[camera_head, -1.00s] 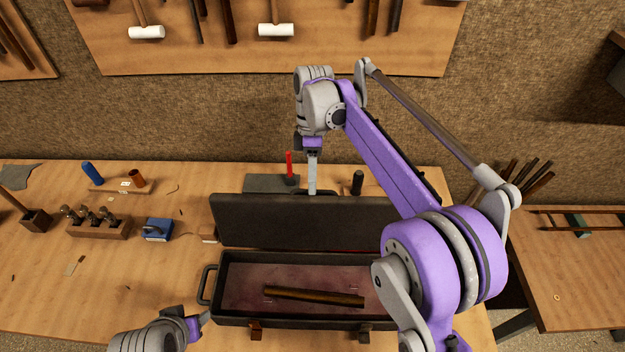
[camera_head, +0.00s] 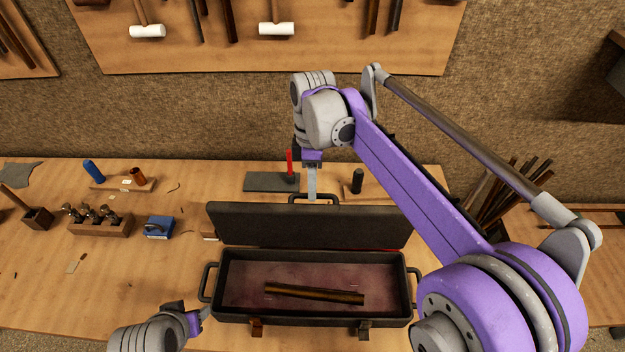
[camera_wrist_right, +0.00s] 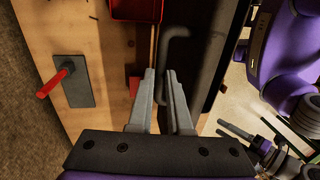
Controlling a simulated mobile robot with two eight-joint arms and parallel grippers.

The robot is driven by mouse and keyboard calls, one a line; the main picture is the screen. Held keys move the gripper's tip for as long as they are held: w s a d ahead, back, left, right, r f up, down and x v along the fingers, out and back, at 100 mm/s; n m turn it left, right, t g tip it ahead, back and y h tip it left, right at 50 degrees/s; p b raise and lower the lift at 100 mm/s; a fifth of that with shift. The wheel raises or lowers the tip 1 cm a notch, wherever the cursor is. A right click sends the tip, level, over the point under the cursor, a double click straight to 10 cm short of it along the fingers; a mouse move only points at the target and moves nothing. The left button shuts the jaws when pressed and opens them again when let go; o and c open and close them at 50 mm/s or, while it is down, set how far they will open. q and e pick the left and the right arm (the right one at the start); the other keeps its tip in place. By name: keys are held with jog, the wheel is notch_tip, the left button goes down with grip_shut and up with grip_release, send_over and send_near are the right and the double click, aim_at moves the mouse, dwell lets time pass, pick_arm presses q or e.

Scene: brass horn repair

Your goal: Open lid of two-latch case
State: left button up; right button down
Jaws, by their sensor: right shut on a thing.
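The long dark case (camera_head: 230,317) lies on the bench with its lid (camera_head: 310,226) raised and its inside showing. A brown tube (camera_head: 314,294) lies inside. Two latches, left (camera_head: 257,330) and right (camera_head: 364,330), hang on the front wall. My right gripper (camera_head: 312,198) is behind the lid's upper edge, shut on the lid handle (camera_head: 328,196); in the right wrist view the fingers (camera_wrist_right: 161,76) are at the dark handle bar (camera_wrist_right: 176,42). My left gripper (camera_head: 204,315) is beside the case's front left corner, its finger gap unclear.
A grey plate (camera_head: 262,182) with a red-handled tool (camera_head: 290,164) and a dark upright cylinder (camera_head: 357,181) stand behind the lid. A blue block (camera_head: 159,227) and a wooden holder (camera_head: 100,225) stand to the left. The bench at front left is mostly clear.

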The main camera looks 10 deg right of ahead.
jog(key=shift+s, duration=0.1)
jog(key=c, duration=0.8)
grip_release()
jog(key=shift+c, duration=0.2)
notch_tip(320, 180, up, 11)
jog(key=w+p, duration=0.1)
jog(key=shift+w+d+f, duration=0.15)
jog(key=shift+w+d, duration=0.05)
jog(key=shift+w, duration=0.15)
